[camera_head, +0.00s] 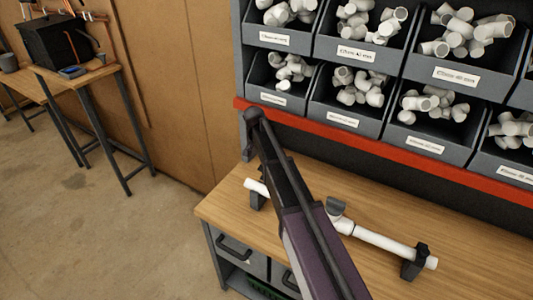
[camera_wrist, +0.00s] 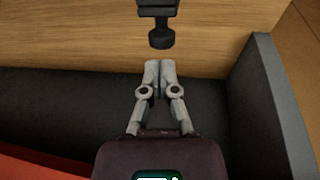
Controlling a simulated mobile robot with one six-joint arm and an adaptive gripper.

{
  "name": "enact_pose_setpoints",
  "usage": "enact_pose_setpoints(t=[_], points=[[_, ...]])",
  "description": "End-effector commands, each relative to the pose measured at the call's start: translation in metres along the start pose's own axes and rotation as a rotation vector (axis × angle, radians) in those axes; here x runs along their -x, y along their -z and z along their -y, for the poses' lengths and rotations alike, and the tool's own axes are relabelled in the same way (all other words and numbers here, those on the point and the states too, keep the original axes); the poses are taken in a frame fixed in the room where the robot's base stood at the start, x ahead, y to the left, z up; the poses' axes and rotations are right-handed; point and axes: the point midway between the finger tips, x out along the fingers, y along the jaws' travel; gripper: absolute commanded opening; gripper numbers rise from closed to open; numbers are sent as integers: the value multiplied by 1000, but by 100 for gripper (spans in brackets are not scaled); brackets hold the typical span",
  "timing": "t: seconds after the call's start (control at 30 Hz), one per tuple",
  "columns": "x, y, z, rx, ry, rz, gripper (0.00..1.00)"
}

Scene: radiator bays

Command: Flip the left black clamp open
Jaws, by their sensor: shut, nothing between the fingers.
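A white pipe (camera_head: 376,239) lies along the wooden bench top, with a black clamp near each end. The left black clamp (camera_head: 257,198) shows beside my arm in the head view, partly hidden by it. The right black clamp (camera_head: 415,262) is near the pipe's other end. In the wrist view a black clamp (camera_wrist: 158,8), which looks like the left one, is at the top edge, with a dark knob-like end towards me. My gripper (camera_wrist: 159,66) is shut and empty, its fingertips just short of that end with a small gap. The head view does not show my fingers clearly.
Grey bins (camera_head: 356,54) of white fittings stand above the bench behind a red rail (camera_head: 390,155). A grey upright (camera_wrist: 268,110) is close on the right in the wrist view. A side table (camera_head: 75,75) with a black box is at the far left. Floor is open at left.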

Motion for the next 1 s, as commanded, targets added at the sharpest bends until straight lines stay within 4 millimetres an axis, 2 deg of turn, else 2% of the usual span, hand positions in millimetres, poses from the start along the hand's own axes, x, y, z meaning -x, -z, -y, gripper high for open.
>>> enact_pose_setpoints(t=[0.27,1.0], points=[[17,3,-1,-1,0,0,0],[80,10,0,-1,0,0,0]])
